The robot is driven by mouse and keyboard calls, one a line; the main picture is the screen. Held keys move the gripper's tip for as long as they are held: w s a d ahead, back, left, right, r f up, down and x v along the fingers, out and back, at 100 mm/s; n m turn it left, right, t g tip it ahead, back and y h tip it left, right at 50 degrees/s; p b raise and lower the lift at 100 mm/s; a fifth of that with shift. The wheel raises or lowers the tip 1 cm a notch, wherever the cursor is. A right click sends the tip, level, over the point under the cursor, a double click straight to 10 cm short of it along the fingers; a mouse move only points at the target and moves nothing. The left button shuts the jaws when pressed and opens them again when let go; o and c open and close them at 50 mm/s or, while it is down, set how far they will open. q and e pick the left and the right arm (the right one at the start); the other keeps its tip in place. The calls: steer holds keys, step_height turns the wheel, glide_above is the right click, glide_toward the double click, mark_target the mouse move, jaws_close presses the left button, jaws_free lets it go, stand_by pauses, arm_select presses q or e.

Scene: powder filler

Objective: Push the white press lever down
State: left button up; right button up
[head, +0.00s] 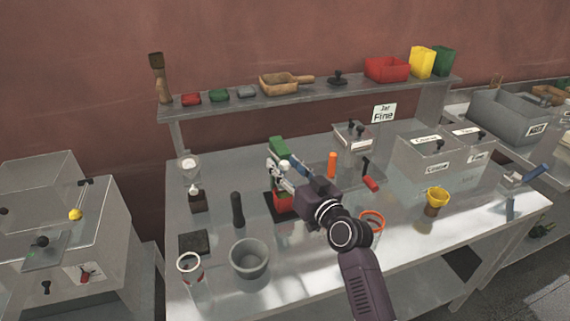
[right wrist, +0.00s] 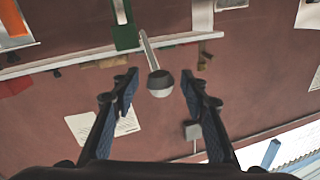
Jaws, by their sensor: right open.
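The press has a green top (head: 278,147) and a red base (head: 284,214) on the metal table, partly hidden by my right arm. The white press lever (head: 284,166) shows near the green top. In the right wrist view it is a pale rod (right wrist: 149,50) ending in a round knob (right wrist: 160,86). My right gripper (head: 287,170) is at the lever, open. In the right wrist view the knob appears between its two fingers (right wrist: 159,78), with a gap on each side. My left gripper is not in view.
A black cylinder (head: 238,210) and a grey bowl (head: 249,259) stand left of the press. An orange cylinder (head: 332,165) stands to its right, with an orange ring (head: 373,221) nearer me. A shelf (head: 420,95) runs behind. The front right tabletop is mostly clear.

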steer(key=shift+c, duration=0.3)
jaws_close()
